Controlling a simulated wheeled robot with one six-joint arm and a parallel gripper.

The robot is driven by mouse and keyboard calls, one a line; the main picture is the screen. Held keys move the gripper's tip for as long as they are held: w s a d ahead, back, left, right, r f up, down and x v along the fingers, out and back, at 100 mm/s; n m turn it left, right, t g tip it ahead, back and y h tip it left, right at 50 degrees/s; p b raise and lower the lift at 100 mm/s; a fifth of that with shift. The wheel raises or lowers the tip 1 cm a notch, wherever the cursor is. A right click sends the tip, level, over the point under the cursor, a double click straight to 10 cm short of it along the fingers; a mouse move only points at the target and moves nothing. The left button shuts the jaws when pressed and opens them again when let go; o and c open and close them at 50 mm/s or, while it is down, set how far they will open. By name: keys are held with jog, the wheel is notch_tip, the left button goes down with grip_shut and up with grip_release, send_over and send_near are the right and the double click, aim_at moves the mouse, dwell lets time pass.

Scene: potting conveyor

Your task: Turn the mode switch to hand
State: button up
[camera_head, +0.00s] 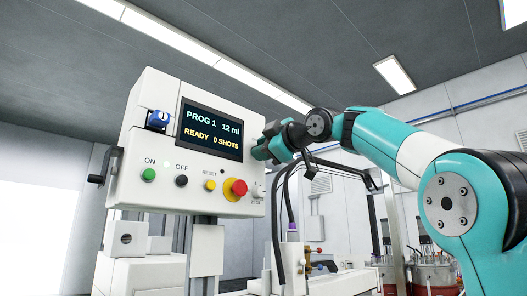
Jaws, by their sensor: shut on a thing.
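A white control box (137,183) stands at the left centre, with a lit screen (210,128) reading "PROG 1 12 ml" and "READY 0 SHOTS". A small pale switch (257,191) sits at its lower right corner, with a tiny label below that I cannot read. It may be the mode switch; its setting is too small to tell. My gripper (261,152) is at the box's right edge, above this switch and apart from it in the picture. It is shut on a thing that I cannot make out.
The panel also has a green button (148,174), a black button (181,181), a yellow button (210,185) and a red knob (238,188). A blue part marked 1 (158,119) is at upper left. A dark crank handle (101,170) sticks out left. Dark hoses (279,215) hang below my gripper.

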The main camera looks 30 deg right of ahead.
dwell(0.4)
jog(key=o, duration=0.9)
jog(key=shift+s+d, duration=0.1)
jog(key=shift+s, duration=0.05)
